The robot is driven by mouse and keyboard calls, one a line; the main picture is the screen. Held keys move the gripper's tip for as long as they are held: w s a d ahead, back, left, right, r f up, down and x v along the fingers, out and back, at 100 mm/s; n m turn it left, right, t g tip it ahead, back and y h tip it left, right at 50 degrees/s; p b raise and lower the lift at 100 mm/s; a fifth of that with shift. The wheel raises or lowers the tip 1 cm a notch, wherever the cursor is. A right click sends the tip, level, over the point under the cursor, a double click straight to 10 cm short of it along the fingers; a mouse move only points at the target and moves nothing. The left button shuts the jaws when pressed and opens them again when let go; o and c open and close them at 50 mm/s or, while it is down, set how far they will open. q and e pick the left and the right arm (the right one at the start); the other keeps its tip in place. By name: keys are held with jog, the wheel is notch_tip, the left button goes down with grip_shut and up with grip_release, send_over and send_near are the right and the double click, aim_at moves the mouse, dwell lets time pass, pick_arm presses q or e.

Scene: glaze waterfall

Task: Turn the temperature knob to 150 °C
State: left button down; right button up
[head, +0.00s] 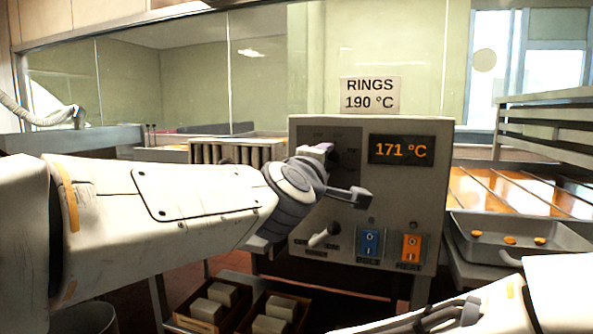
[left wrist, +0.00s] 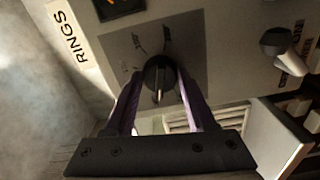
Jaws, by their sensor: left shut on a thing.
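The temperature knob (left wrist: 159,76) is black and round with a pale pointer line, on the dial plate of a grey control box (head: 437,215). In the left wrist view, my left gripper (left wrist: 160,88) has its purple fingers on both sides of the knob, shut on it. In the head view, my left gripper (head: 327,150) is at the dial and my wrist hides the knob. The orange display (head: 402,150) reads 171 °C. My right arm shows at the lower right, but its gripper fingers cannot be made out.
A sign (head: 371,95) on the box reads RINGS 190 °C. Below the dial are a lever (head: 324,235), a blue switch (head: 369,243) and an orange switch (head: 411,247). A metal tray (head: 525,250) with small orange pieces stands right. Crates (head: 200,322) with blocks sit below.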

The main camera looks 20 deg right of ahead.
pick_arm(q)
jog(key=shift+n+b, duration=1.1)
jog(key=shift+n, duration=2.7)
jog(key=shift+c, duration=1.1)
grip_release()
jog(key=v, duration=1)
jog(key=shift+s+a, duration=0.2)
jog(key=shift+a, duration=0.05)
